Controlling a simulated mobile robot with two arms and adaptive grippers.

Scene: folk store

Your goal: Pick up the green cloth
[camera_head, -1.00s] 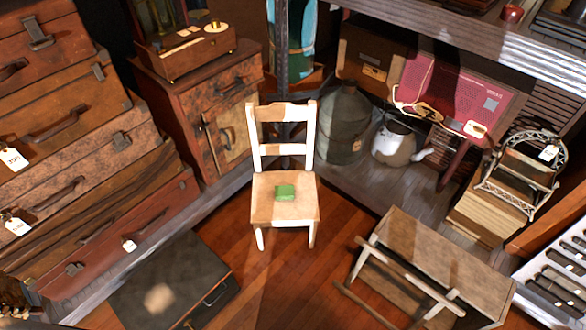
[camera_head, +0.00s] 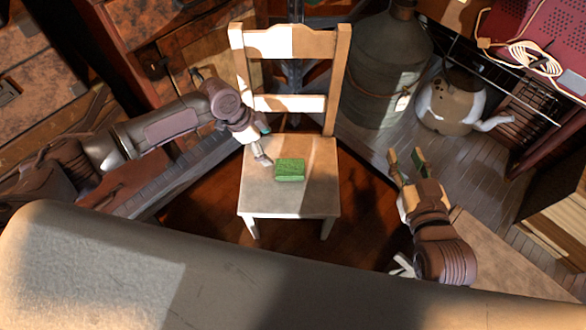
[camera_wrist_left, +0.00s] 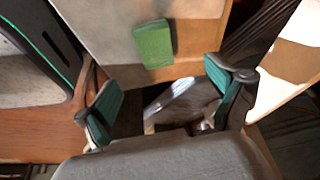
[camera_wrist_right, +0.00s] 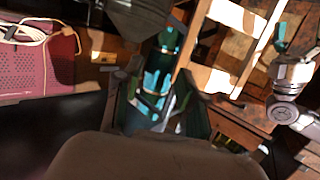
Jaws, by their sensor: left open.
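The green cloth (camera_head: 289,170) is a small folded block lying on the seat of the white wooden chair (camera_head: 290,200). My left gripper (camera_head: 263,143) is open and empty just left of the cloth, above the seat, apart from it. In the left wrist view, the cloth (camera_wrist_left: 153,44) lies beyond the spread green-padded fingers of the left gripper (camera_wrist_left: 167,92). My right gripper (camera_head: 407,158) is open and empty, to the right of the chair and away from the cloth.
The chair's backrest (camera_head: 290,43) rises behind the seat. A dark metal can (camera_head: 385,75) and a kettle (camera_head: 450,105) stand on the right. A wooden cabinet (camera_head: 190,60) stands behind on the left. A low wooden piece (camera_head: 500,255) lies at the right front.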

